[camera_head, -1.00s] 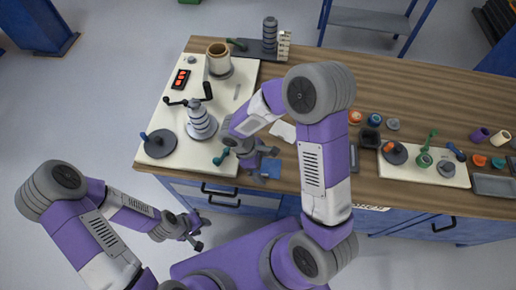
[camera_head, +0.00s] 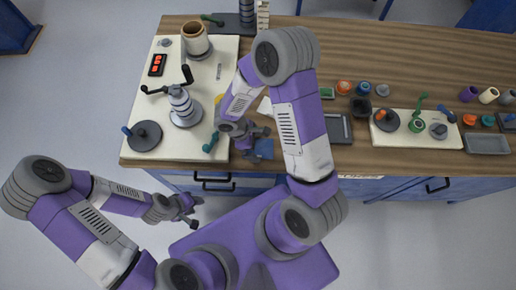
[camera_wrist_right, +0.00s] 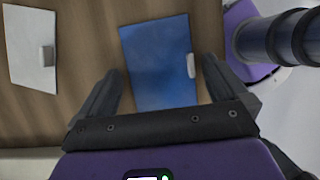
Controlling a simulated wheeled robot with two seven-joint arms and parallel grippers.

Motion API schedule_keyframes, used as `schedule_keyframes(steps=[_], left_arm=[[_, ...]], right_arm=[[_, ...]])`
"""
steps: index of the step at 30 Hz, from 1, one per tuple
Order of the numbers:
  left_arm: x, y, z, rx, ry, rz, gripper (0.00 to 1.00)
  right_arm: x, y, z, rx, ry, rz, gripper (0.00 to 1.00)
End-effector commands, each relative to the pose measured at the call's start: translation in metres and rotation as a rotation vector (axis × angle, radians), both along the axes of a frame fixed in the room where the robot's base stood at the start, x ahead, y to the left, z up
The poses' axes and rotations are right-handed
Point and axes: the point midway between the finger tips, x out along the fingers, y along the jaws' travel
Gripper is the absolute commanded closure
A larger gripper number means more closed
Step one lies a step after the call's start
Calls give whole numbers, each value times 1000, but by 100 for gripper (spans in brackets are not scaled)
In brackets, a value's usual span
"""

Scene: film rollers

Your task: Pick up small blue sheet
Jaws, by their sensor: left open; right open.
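The small blue sheet (camera_head: 264,149) lies flat at the table's front edge, partly covered by my right gripper in the head view. In the right wrist view the blue sheet (camera_wrist_right: 157,62) shows almost whole, with a small pale tab on its right side. My right gripper (camera_head: 256,143) is open above it. In the wrist view its fingers (camera_wrist_right: 161,75) stand on either side of the sheet's near part, with nothing held. I cannot tell how high they are above it. My left gripper (camera_head: 192,211) is open and empty, off the table's front.
A white sheet with a grey tab (camera_wrist_right: 33,50) lies left of the blue one in the wrist view. A cream board (camera_head: 205,75) with a crank device (camera_head: 182,105) and a round dark disc (camera_head: 145,135) is on the left. A grey tray (camera_head: 338,128) lies right of my right arm.

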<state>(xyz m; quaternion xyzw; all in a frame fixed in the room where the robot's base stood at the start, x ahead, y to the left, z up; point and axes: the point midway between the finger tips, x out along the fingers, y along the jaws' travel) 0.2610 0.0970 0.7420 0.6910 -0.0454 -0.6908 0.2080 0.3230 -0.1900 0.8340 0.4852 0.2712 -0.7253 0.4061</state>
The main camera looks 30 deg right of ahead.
Motion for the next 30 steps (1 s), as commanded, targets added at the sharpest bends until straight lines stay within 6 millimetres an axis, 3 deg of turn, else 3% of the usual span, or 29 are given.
schedule_keyframes(steps=[3, 13, 20, 30], left_arm=[[0, 0, 0, 0, 0, 0, 57], [0, 0, 0, 0, 0, 0, 57], [0, 0, 2, 0, 0, 0, 57], [0, 0, 17, 0, 0, 0, 57]], right_arm=[[0, 0, 0, 0, 0, 0, 2], [0, 0, 1, 0, 0, 0, 49], [0, 0, 5, 1, -1, -1, 50], [1, 0, 68, 1, -5, -1, 50]])
